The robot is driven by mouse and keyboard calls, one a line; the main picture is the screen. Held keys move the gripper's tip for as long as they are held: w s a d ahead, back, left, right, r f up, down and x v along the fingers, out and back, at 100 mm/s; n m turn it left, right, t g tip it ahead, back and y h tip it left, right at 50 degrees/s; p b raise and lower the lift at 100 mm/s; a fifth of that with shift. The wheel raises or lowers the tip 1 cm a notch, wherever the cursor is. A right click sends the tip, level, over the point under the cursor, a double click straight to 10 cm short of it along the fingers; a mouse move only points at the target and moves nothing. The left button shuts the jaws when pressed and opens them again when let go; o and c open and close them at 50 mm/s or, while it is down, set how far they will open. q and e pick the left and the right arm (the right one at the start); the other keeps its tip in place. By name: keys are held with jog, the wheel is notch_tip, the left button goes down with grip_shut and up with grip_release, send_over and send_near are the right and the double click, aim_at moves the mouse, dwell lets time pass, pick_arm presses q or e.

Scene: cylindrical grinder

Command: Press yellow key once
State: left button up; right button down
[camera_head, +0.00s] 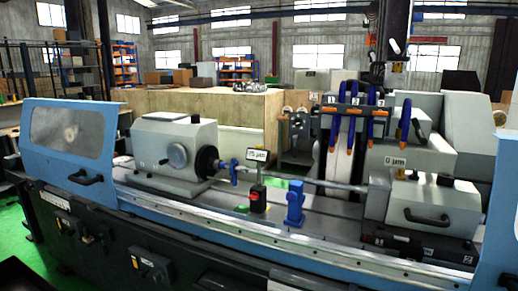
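I cannot make out a yellow key anywhere in the head view. The grey and blue cylindrical grinder (300,242) fills the middle of the picture. Its dark front carries a small control box (75,232) at the lower left and another (150,266) further right; their details are too small to read. A small display (258,155) reading about "75 µm" stands above the bed on a black and red gauge (258,196). A label (394,161) reading "0 µm" is at the right. Neither of my grippers shows in this view.
A blue door with a window (70,135) stands at the left. A shaft (320,182) runs between the headstock (178,152) and the tailstock housing (435,205). Blue nozzles with orange tips (350,125) hang behind it. Green floor (25,245) shows at the lower left.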

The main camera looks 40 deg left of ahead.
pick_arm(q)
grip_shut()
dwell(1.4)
